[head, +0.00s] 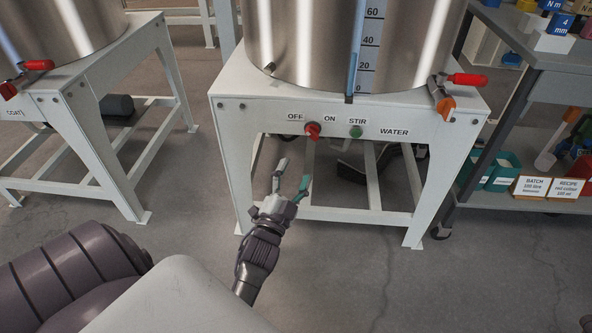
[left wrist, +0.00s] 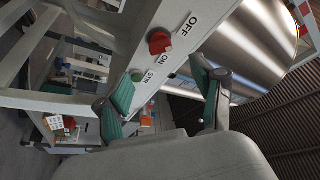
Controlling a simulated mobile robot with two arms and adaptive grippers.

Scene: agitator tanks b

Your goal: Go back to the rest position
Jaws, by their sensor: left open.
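My left gripper (head: 291,180) is open and empty in the head view. It is in front of the water tank's white stand (head: 262,112), below the red OFF/ON knob (head: 312,130) and the green STIR button (head: 355,132). In the left wrist view the open fingers (left wrist: 165,95) with green pads show at the bottom middle. Beyond them are the red knob (left wrist: 159,41) and the green button (left wrist: 137,75), both apart from the fingers. My right gripper does not show in either view.
A steel tank (head: 300,45) with a level scale stands on the stand. A red-handled valve (head: 442,92) sticks out at its right front. Another tank stand (head: 82,115) is at left. A grey shelf cart (head: 560,75) with bins and cards is at right. Floor at lower right is clear.

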